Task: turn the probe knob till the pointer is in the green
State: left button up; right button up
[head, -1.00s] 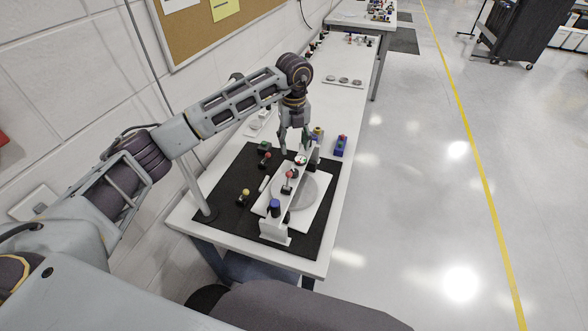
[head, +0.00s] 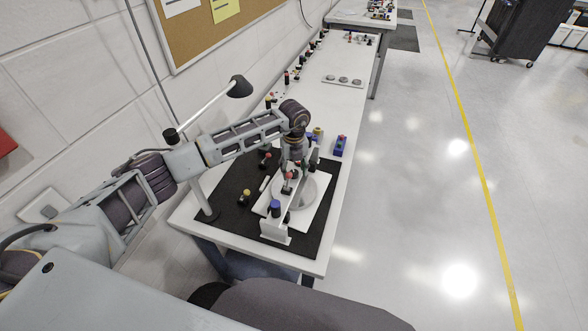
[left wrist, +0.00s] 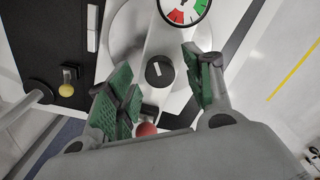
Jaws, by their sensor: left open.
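The mirror fixture is a white plate (head: 272,229) with a round grey disc (head: 309,190) and a bridge across it. In the left wrist view a black knob (left wrist: 160,70) with a white line sits on the bridge. A round dial (left wrist: 184,10) with red and green bands is cut off by the top edge, and I cannot make out where its pointer stands. My left gripper (head: 291,180) is open above the fixture. In the wrist view its green-padded fingers (left wrist: 161,91) stand either side of the knob, with gaps on both sides. My right gripper is out of view.
A red ball-topped part (left wrist: 146,129) lies close to the left finger. A yellow-topped part (head: 245,196) and a blue-capped post (head: 275,208) stand nearby. A lamp (head: 238,87) leans over the bench's left side. A blue box (head: 340,145) stands beyond the mat.

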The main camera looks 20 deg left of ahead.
pick_arm(q)
jog(key=shift+f, duration=0.35)
jog(key=c, duration=1)
jog(key=shift+c, duration=0.2)
